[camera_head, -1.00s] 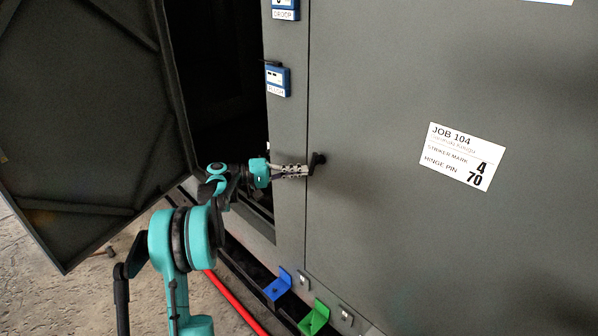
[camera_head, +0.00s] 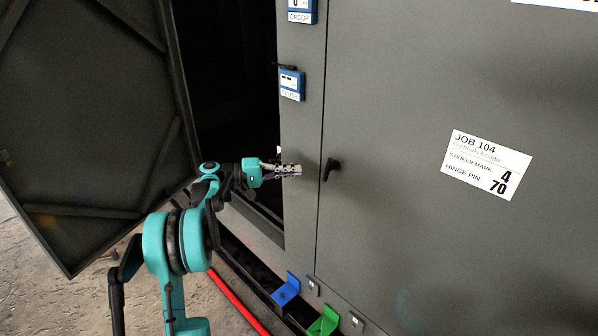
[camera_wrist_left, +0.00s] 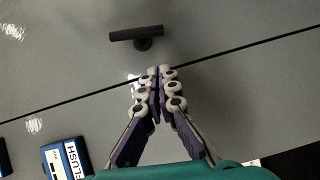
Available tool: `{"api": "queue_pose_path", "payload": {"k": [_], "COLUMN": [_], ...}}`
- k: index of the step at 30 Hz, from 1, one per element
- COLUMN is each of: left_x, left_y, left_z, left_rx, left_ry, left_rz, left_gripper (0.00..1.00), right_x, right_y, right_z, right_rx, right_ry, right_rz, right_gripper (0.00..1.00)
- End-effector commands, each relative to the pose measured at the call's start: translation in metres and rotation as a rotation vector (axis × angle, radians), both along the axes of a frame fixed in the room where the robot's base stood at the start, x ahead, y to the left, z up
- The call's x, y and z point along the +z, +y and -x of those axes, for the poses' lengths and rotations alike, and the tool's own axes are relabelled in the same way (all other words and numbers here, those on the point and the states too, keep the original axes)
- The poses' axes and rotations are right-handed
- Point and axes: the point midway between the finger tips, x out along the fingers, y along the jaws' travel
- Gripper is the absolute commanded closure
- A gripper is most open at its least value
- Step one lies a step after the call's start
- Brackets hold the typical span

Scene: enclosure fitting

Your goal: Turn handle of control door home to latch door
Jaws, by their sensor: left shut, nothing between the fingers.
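The black handle (camera_head: 331,168) sits on the grey control door (camera_head: 420,240), just right of the seam. In the head view its lever hangs down and slightly left. In the left wrist view the handle (camera_wrist_left: 137,36) is a short bar on a stub, running roughly along the door seam. The door face looks flush with the panel beside it. My left gripper (camera_head: 299,170) is shut and empty, left of the handle and apart from it. Its closed fingertips (camera_wrist_left: 160,75) show in the wrist view, with the handle beyond them. My right gripper is in neither view.
A large dark door (camera_head: 90,120) stands open at the left, beside the dark cabinet opening. A blue FLUSH gauge (camera_head: 292,84) is on the panel above my gripper. Blue (camera_head: 287,290) and green (camera_head: 322,322) brackets sit below. A JOB 104 label (camera_head: 486,163) is on the door.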

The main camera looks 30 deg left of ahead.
Motion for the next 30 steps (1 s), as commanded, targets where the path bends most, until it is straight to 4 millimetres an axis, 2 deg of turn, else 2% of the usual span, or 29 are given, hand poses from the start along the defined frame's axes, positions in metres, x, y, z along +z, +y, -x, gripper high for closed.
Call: {"api": "queue_pose_path", "payload": {"k": [6, 12, 15, 16, 20, 25, 30], "left_x": [0.005, 0.008, 0.009, 0.01, 0.016, 0.022, 0.022], "left_y": [0.031, 0.052, 0.053, 0.05, 0.023, -0.028, -0.063], "left_z": [0.023, 0.039, 0.041, 0.04, 0.029, 0.018, 0.03], "left_rx": [0.002, 0.0, 0.005, 0.012, 0.08, 0.242, 0.368], "left_ry": [0.0, 0.0, -0.017, -0.033, -0.206, -0.552, -0.8], "left_rz": [0.0, 0.0, -0.012, -0.024, -0.158, -0.515, -0.897], "left_gripper": [1.0, 1.0, 0.74, 0.66, 0.65, 0.65, 0.65], "right_x": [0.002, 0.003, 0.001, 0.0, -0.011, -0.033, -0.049], "right_y": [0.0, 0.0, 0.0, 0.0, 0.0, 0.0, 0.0], "right_z": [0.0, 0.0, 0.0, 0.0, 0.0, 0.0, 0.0], "right_rx": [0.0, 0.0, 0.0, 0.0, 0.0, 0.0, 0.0], "right_ry": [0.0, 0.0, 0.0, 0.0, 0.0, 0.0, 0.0], "right_rz": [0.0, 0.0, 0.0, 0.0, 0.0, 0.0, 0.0], "right_gripper": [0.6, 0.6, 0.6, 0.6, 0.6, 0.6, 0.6]}}
